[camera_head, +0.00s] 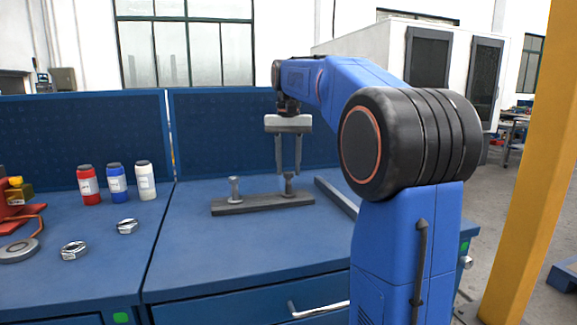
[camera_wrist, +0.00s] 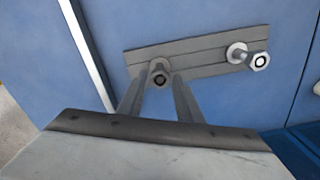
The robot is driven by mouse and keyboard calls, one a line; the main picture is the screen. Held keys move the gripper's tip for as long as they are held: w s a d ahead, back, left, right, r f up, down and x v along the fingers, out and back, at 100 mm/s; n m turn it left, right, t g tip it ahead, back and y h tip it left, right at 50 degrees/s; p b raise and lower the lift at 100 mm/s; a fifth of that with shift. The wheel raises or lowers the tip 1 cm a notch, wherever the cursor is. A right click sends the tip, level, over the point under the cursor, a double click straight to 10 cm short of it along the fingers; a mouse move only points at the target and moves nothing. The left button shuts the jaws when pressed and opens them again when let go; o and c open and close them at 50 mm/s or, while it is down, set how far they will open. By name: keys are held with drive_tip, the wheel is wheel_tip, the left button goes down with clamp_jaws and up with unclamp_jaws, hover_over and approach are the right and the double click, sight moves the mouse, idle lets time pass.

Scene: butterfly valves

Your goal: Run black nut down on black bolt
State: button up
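A dark bolt (camera_head: 289,187) stands upright near the right end of a grey bar on the bench. A dark nut (camera_wrist: 160,68) shows around the bolt's top in the wrist view; how far down the thread it sits is hard to tell. My gripper (camera_head: 289,172) points straight down over this bolt. Its two fingers are apart, one on each side of the nut, and they show as grey bars in the wrist view (camera_wrist: 160,84). A small gap seems to remain between the fingers and the nut.
The grey bar (camera_head: 258,204) also carries a silver bolt (camera_head: 235,188) with a light head at its left. A grey rail (camera_head: 337,196) lies right of the bar.

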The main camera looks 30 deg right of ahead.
clamp_jaws()
